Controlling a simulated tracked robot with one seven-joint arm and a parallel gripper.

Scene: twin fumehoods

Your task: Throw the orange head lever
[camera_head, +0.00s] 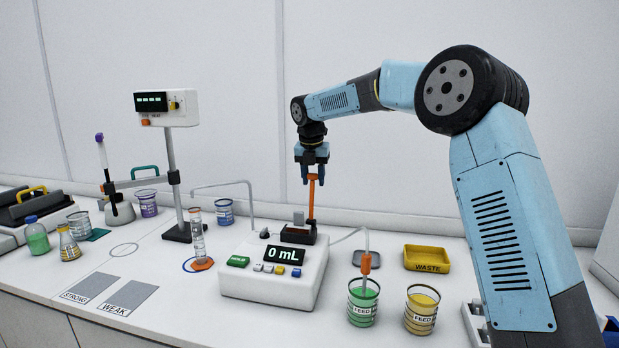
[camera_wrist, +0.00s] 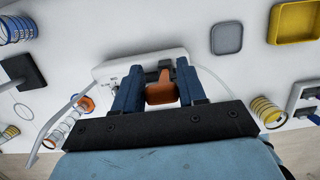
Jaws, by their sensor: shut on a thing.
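The orange head lever (camera_head: 311,203) stands upright on the black base at the back of the white pump box (camera_head: 272,277), whose display reads 0 mL. My gripper (camera_head: 312,180) points down from above with its fingers around the lever's top. In the wrist view my gripper (camera_wrist: 160,88) has its two blue fingers on either side of the orange lever (camera_wrist: 161,90), shut on it. The lever's lower part is partly hidden in the wrist view.
A green feed beaker (camera_head: 362,306) and a yellow feed beaker (camera_head: 421,312) stand right of the box. A yellow waste tray (camera_head: 427,259) and a grey tray (camera_head: 366,259) lie behind them. A graduated cylinder (camera_head: 197,240) stands left, with tubing arching above.

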